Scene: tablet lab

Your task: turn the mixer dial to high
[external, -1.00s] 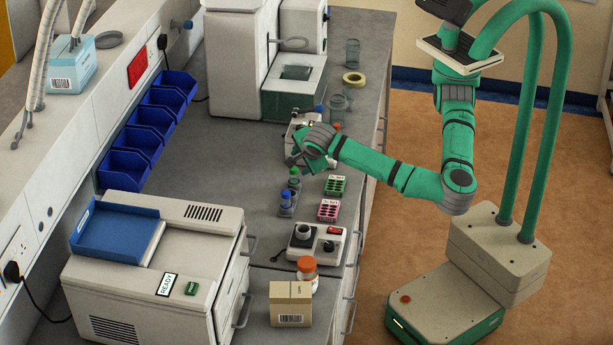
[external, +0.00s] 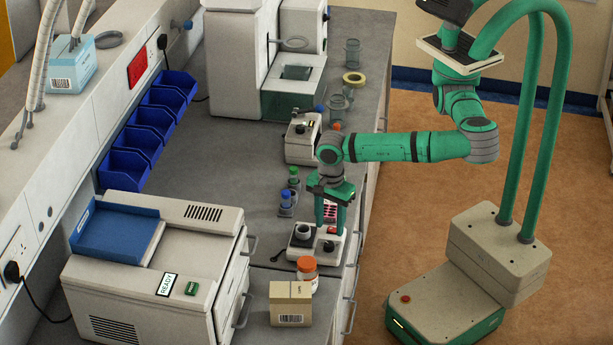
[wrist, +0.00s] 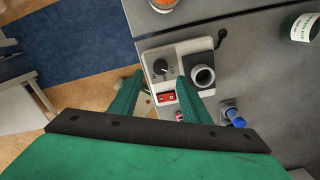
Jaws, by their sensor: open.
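The mixer (external: 304,253) is a small pale box on the bench with a black cup-like holder (external: 303,232) on top. Its black dial (external: 329,246) sits on the front right of its top. In the wrist view the dial (wrist: 160,67) shows a small pale mark, but I cannot read its setting. A red part (wrist: 166,97) of the mixer shows nearby. My gripper (external: 332,226) points down above the mixer, open and empty. In the wrist view its fingers (wrist: 160,80) lie either side of the dial's line, apart from it as far as I can tell.
An orange-capped jar (external: 307,270) and a cardboard box (external: 291,303) stand in front of the mixer. Blue-capped (external: 286,200) and green-capped tubes are behind it. My gripper partly hides a pink rack (external: 327,208). Another pale device (external: 301,145) stands farther back.

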